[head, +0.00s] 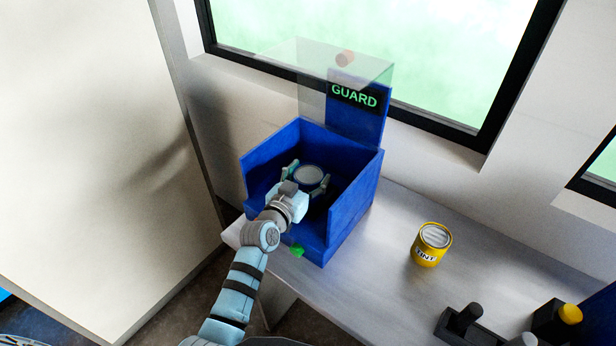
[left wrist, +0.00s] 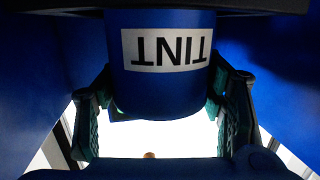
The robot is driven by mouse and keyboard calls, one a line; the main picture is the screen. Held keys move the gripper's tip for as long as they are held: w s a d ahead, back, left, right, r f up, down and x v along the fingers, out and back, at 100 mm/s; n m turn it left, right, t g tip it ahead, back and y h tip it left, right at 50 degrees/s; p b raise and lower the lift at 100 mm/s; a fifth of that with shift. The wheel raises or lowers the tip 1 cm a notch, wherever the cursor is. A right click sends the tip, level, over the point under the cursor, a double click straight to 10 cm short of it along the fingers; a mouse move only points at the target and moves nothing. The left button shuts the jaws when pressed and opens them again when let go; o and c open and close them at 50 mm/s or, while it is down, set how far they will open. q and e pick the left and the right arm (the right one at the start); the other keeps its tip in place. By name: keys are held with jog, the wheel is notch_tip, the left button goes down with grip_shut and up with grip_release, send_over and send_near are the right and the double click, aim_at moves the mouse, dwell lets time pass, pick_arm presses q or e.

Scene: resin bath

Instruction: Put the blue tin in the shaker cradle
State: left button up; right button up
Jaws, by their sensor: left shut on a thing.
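The blue tin (left wrist: 165,85) fills the upper middle of the left wrist view, its white TINT label upside down there. In the head view its round grey lid (head: 311,176) shows inside the blue shaker housing (head: 345,222). My left gripper (head: 308,178) reaches in over the housing's low front, with a finger on each side of the tin, shut on it. In the left wrist view the fingers press against both sides of the tin. The cradle inside the housing is hidden, so I cannot tell whether the tin touches it. My right gripper is not in view.
A yellow tin (head: 432,245) stands on the bench (head: 390,290) to the right. Dark fittings (head: 463,322) sit at lower right. A green button-like part (head: 297,251) is at the housing's front.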

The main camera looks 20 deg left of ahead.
pick_arm(q)
jog(key=o, duration=1.4)
jog(key=shift+f, duration=0.1)
jog(key=shift+o, duration=0.4)
jog(key=shift+r, duration=0.3)
jog(key=p+v, duration=0.1)
jog(key=v, duration=1.1)
jog(key=shift+s+f, duration=0.1)
